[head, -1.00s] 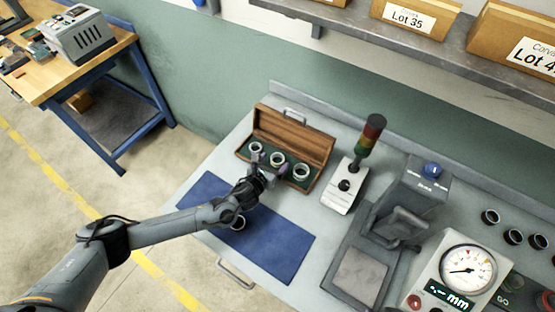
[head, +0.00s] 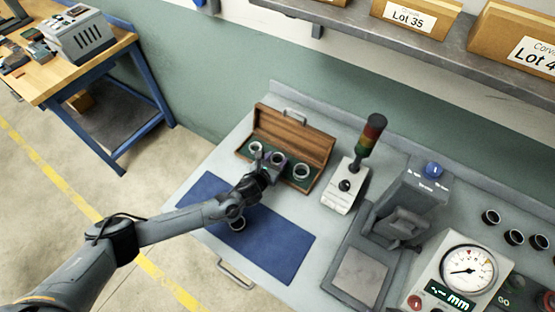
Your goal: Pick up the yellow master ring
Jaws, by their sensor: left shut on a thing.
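The open wooden case (head: 318,148) stands at the back of the bench with three pale rings in its green lining. These are a left ring (head: 255,147), a middle ring (head: 278,158) and a right ring (head: 302,171). At this size I cannot make out a yellow marking on any of them. My left gripper (head: 271,163) reaches over the front edge of the case and is shut on the middle ring, which still sits in its row. The fingers partly cover its near side. My right gripper is not in view.
A blue mat (head: 275,245) lies in front of the case, with a dark ring (head: 238,223) under my left arm. To the right stand a signal light (head: 371,135), a grey fixture (head: 365,272), a dial gauge (head: 467,266) and dark rings (head: 514,237).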

